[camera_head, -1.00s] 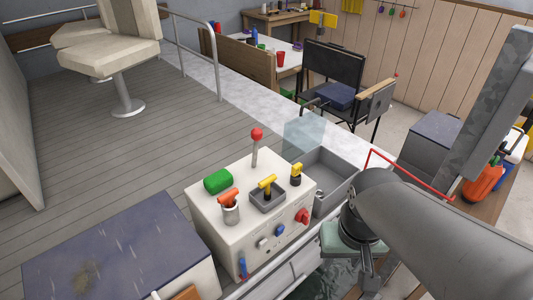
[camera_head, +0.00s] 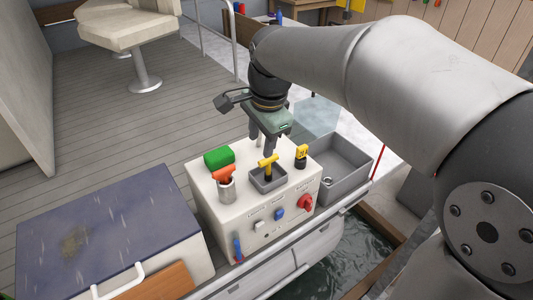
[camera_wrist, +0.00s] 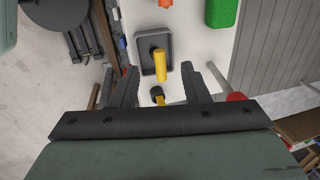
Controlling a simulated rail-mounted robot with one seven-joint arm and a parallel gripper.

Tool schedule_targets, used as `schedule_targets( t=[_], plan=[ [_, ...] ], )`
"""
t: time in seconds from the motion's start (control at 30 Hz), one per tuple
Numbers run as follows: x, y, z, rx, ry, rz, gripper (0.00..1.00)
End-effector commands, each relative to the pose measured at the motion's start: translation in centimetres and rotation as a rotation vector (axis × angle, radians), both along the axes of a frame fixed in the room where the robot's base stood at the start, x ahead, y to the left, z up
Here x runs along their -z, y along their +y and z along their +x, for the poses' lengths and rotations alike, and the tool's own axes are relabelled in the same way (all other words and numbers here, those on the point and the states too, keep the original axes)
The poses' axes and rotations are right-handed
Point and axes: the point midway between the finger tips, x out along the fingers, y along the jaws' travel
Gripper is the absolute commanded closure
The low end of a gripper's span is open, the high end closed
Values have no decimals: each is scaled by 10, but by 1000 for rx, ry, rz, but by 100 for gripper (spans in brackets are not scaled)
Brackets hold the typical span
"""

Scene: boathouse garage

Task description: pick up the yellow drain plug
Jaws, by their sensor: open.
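A yellow T-handled plug (camera_head: 268,161) stands in a small grey tray (camera_head: 259,185) on top of the white console. I take it as the drain plug. In the wrist view the plug (camera_wrist: 160,62) shows in its tray (camera_wrist: 146,66), between and beyond my fingertips. My gripper (camera_head: 263,146) is above and just behind the tray, pointing down, open and empty. A second yellow piece with a black base (camera_head: 301,154) stands to the right of the tray. In the wrist view this piece (camera_wrist: 158,95) shows between my fingers, nearer the palm.
On the console (camera_head: 225,204) are a green block (camera_head: 219,157) and an orange-topped piece in a metal cup (camera_head: 226,186). A red-knobbed lever (camera_wrist: 236,97) stands near my gripper in the wrist view. An open grey bin (camera_head: 345,176) is right of the console.

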Motion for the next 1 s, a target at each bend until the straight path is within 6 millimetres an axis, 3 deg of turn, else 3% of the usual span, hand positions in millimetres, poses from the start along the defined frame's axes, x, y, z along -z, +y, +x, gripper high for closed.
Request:
schedule_targets(
  t=[0.1,0.3,0.53,0.8,1.0],
  plan=[
    [26,2,4,-1,5,-2,58],
    [55,5,10,-1,2,-1,58],
    [70,3,13,1,3,-1,58],
    [107,2,22,-1,2,-2,58],
    [112,2,23,-1,-1,0,58]
  ],
)
